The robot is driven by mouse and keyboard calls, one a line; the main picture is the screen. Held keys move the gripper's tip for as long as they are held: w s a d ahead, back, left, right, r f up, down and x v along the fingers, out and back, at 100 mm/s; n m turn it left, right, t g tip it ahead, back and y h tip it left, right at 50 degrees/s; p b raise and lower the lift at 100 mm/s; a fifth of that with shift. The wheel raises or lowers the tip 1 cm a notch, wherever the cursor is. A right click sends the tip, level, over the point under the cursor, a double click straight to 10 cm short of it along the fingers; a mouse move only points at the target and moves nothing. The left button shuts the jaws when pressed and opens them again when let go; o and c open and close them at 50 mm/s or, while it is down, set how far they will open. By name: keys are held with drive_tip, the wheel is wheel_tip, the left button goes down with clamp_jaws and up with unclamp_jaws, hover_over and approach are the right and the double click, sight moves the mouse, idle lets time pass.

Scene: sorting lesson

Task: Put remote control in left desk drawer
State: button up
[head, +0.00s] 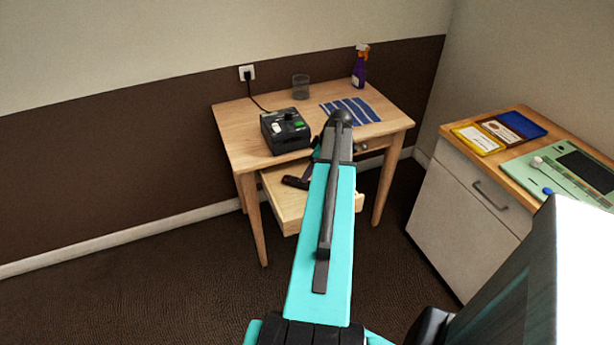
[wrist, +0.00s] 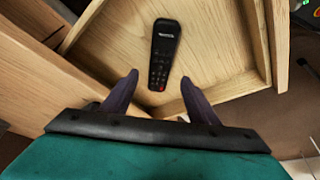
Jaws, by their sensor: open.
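The left desk drawer (head: 291,219) is pulled out from under the wooden desk's front. In the wrist view the black remote control (wrist: 163,55) lies flat on the floor of the open drawer (wrist: 212,40). My gripper (wrist: 158,90) is open, with its two dark fingers apart and nothing between them.
A white cabinet (head: 460,220) with a wooden top stands at the right. Carpet at the left is clear.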

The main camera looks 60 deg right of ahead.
drive_tip(key=shift+b+v, duration=0.4)
drive_tip(key=shift+v, duration=2.45)
